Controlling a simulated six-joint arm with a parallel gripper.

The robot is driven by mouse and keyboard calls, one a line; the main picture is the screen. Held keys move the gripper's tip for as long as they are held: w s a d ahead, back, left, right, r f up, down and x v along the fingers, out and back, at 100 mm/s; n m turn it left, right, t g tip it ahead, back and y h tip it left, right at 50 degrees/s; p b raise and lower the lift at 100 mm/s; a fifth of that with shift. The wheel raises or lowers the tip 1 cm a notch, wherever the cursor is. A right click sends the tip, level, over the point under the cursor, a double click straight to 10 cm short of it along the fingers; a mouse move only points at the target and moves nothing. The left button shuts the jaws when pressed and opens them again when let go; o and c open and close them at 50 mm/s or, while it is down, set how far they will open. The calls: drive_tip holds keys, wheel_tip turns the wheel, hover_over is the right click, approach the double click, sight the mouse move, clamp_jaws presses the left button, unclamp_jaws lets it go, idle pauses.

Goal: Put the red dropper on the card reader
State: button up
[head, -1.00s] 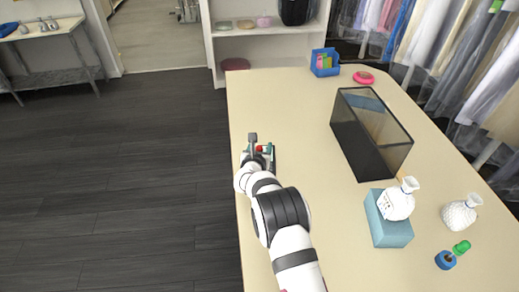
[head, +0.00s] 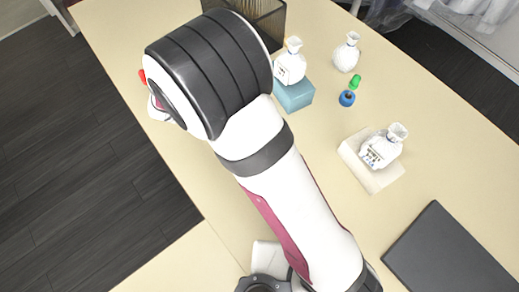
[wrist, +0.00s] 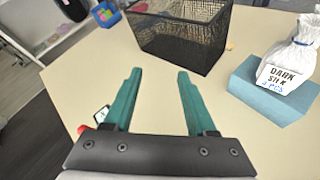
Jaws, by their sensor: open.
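My gripper shows in the wrist view (wrist: 155,100), with two green fingers wide apart and nothing between them. In the head view my own arm hides it. A small red thing (wrist: 85,128) shows beside the left finger's base in the wrist view. It also peeks past my arm's left side in the head view (head: 142,75). It may be the red dropper, but most of it is hidden. A small light-faced thing (wrist: 103,114) is partly behind the left finger; I cannot tell whether it is the card reader or whether the red thing touches it.
A black mesh bin (wrist: 180,38) stands ahead. Blue (head: 347,98) and green (head: 355,82) droppers are nearby. A dark slab (head: 450,255) lies lower right.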

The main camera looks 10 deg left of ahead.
drive_tip(key=d+r+m+g+h, duration=0.1)
drive_tip(key=d+r+m+h, duration=0.1)
drive_tip(key=d+m, duration=0.35)
drive_tip(key=d+r+m+g+h, duration=0.1)
drive_tip(key=d+r+m+h, duration=0.15)
drive_tip(key=d, duration=0.55)
drive_tip(key=s+d+r+m+g+h, duration=0.15)
drive_tip(key=s+d+m+g, duration=0.25)
drive_tip(key=s+d+m, duration=0.4)
drive_tip(key=s+d+m+g+h, duration=0.2)
drive_tip(key=s+d+m+g, duration=0.3)
drive_tip(key=d, duration=0.6)
drive_tip(key=s+d+f+m+g+y, duration=0.1)
drive_tip(key=s+f+m+g+y, duration=0.15)
drive_tip(key=s+m, duration=0.65)
drive_tip(key=s+a+m+y, duration=0.7)
drive_tip(key=s+a, duration=0.1)
drive_tip(key=s, duration=0.3)
drive_tip(key=shift+m, duration=0.4)
drive_tip(key=shift+o, duration=0.4)
drive_tip(key=shift+w+d+r, duration=0.1)
drive_tip(key=shift+w, duration=0.05)
